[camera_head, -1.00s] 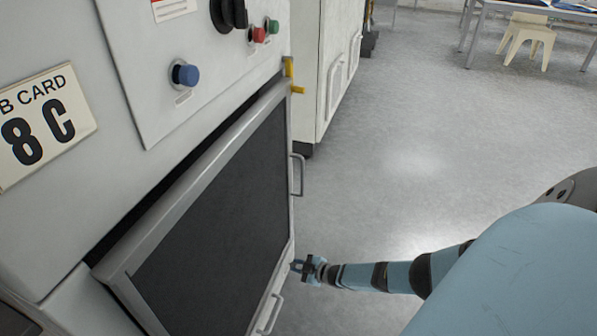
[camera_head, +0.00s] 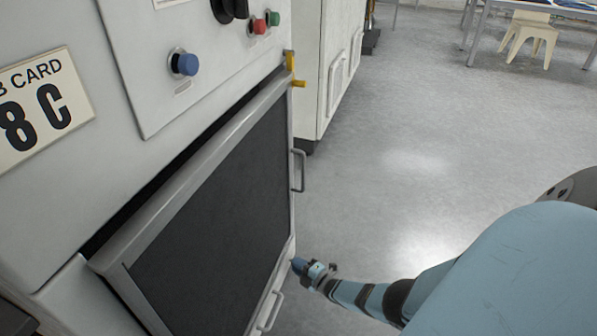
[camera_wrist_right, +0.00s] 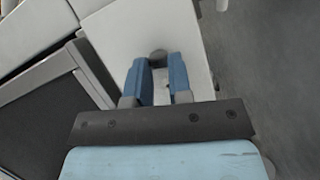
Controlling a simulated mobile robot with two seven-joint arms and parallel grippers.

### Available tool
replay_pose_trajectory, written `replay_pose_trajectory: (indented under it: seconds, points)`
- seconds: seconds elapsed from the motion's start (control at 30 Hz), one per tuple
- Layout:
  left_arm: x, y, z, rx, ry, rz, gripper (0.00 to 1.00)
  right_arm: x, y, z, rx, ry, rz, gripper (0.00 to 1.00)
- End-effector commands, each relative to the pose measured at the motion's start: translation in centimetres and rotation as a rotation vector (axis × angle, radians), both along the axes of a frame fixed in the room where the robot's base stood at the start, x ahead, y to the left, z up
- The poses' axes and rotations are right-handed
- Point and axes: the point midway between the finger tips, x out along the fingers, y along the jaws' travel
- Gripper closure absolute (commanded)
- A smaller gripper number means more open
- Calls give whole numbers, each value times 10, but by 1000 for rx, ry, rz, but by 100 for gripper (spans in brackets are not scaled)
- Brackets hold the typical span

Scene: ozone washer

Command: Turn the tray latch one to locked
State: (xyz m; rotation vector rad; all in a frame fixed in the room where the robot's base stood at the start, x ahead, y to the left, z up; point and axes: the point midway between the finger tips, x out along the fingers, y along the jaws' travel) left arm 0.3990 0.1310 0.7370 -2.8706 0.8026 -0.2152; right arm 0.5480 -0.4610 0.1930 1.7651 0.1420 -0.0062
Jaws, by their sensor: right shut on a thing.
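My right gripper (camera_head: 299,265) is low at the right edge of the machine's dark-panelled door (camera_head: 215,215). In the right wrist view its two blue fingers (camera_wrist_right: 160,68) stand around a small grey rounded part (camera_wrist_right: 158,57) on a white panel, apparently the tray latch, and are shut on it. The fingers hide most of that part, so its turned position cannot be read. In the head view the latch is hidden behind the gripper and door edge. My left gripper is not in view.
The door has grey handles, one on its right side (camera_head: 301,170) and one low down (camera_head: 271,311). A yellow catch (camera_head: 291,66) is at its top corner. A blue button (camera_head: 186,65) is above. A white cabinet (camera_head: 327,65) stands behind. The floor to the right is open.

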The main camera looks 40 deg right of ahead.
Motion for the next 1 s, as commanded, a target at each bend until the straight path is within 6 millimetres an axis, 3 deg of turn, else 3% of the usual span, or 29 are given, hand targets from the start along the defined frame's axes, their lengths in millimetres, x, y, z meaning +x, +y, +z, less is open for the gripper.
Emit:
replay_pose_trajectory:
  seconds: [0.8,0.83,0.9,1.0]
  points:
    - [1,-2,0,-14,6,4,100,0,2,-1,-88,-47,3,100]
    - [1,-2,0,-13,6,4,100,0,2,-1,-88,-47,3,74]
    - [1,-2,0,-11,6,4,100,0,2,-1,-88,-47,3,58]
    - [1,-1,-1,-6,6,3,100,0,1,-1,-88,-47,2,55]
